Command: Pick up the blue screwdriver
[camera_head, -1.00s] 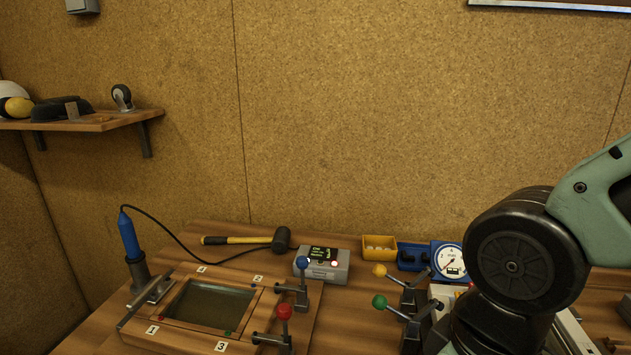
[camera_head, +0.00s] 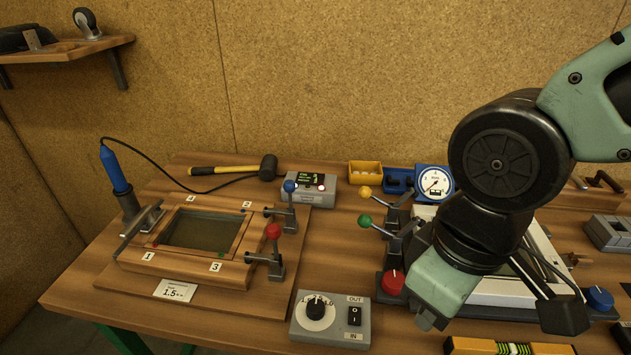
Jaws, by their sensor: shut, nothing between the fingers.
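A blue-handled tool (camera_head: 116,170) with a black cord stands, slightly tilted, in a dark holder (camera_head: 129,205) at the left of the bench. It is the only blue screwdriver-like thing I see; its lower end is hidden in the holder. My arm reaches in from the right, and its pale green wrist (camera_head: 440,284) is low over the right part of the bench, far from the blue tool. I cannot make out my gripper's fingers in this view.
A wooden frame (camera_head: 150,265) with clamps is beside the tool. A white-edged frame is partly behind my arm.

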